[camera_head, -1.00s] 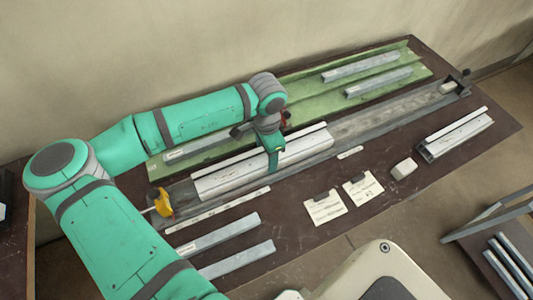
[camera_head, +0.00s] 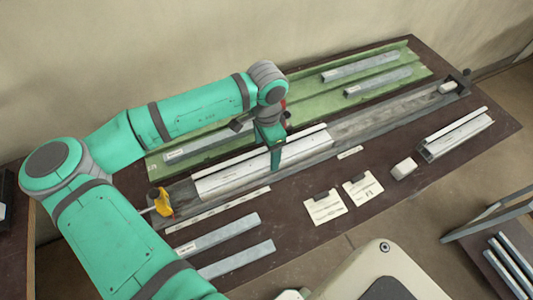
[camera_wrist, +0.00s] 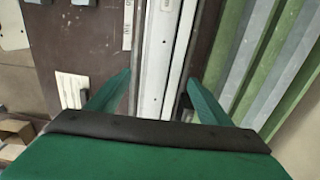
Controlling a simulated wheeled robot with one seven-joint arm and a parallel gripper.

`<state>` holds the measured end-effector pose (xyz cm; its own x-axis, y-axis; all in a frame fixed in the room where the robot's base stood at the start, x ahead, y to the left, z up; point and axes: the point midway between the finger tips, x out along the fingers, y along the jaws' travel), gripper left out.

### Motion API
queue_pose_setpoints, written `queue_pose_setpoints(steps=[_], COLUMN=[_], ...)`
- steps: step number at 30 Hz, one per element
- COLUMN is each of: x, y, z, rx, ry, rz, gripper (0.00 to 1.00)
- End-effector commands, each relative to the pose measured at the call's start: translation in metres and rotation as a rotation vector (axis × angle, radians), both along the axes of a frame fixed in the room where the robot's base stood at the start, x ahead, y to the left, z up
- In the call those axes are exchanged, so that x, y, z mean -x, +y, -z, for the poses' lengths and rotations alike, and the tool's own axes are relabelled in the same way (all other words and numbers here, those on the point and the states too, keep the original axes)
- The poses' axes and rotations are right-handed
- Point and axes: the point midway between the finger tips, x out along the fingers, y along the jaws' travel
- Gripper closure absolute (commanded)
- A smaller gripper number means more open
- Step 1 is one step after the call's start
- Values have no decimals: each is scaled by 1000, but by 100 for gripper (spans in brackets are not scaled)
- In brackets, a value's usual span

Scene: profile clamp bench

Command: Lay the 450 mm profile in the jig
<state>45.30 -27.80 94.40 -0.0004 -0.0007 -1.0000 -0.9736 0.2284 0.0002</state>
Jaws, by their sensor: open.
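A long silver-white profile (camera_head: 232,180) lies lengthwise on the grey jig (camera_head: 378,118), in its nearer-left half, along the bed. No length mark is readable on it. My gripper (camera_head: 276,164) is over the middle of the profile, pointing down. In the wrist view my open gripper (camera_wrist: 157,90) has one green finger on each side of the profile (camera_wrist: 155,45), with gaps between. Whether the fingertips touch anything is unclear. A yellow clamp handle (camera_head: 162,203) stands at the jig's left end. A dark end fitting (camera_head: 463,83) stands at its right end.
A green rack (camera_head: 415,62) behind the jig holds several grey profiles (camera_head: 360,67). Two grey profiles (camera_head: 240,258) lie in front. The jig's right half is bare.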

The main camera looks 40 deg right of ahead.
Motion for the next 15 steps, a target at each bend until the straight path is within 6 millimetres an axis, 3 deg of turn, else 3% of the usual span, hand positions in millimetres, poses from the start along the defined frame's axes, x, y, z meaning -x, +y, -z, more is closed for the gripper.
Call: queue_pose_setpoints(steps=[9, 15], x=[0, 0], y=[-1, 0], z=[-63, -84], rx=[1, 0], ry=[-2, -1], rz=[1, 0], gripper=[27, 27])
